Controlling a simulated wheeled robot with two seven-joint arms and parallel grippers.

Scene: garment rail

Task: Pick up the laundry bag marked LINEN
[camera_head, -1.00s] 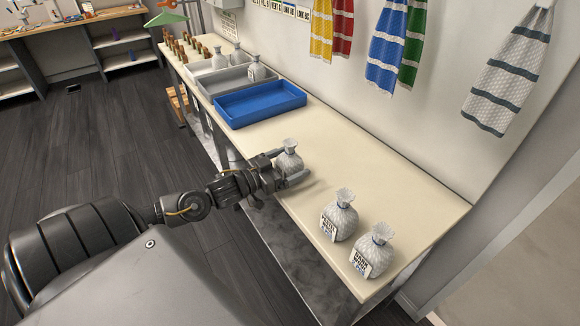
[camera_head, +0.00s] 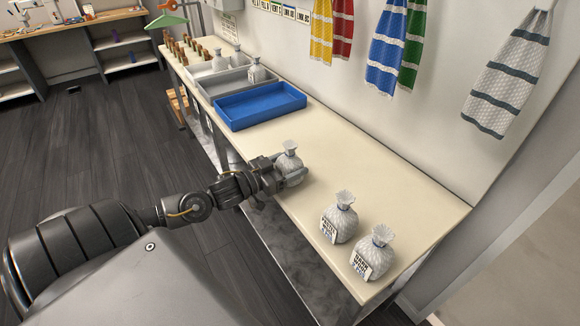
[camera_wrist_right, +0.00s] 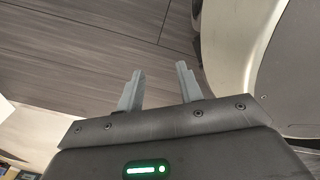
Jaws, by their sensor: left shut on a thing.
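My left gripper (camera_head: 282,175) is shut on a white laundry bag (camera_head: 289,161) with a tied neck, at the near edge of the cream table. The bag is upright. No label shows on its visible side, so I cannot read its mark; the gripper covers its lower part. Two more white bags stand to the right: a middle bag (camera_head: 341,221) with a label too small to read surely, and a front bag (camera_head: 376,255) whose label seems to start with DARK. My right gripper (camera_wrist_right: 159,82) shows in the right wrist view, open and empty above the dark floor.
A blue tray (camera_head: 260,105) lies empty on the table (camera_head: 370,178). Behind it, grey trays (camera_head: 224,80) hold several white bags. Striped towels (camera_head: 388,50) hang on the wall.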

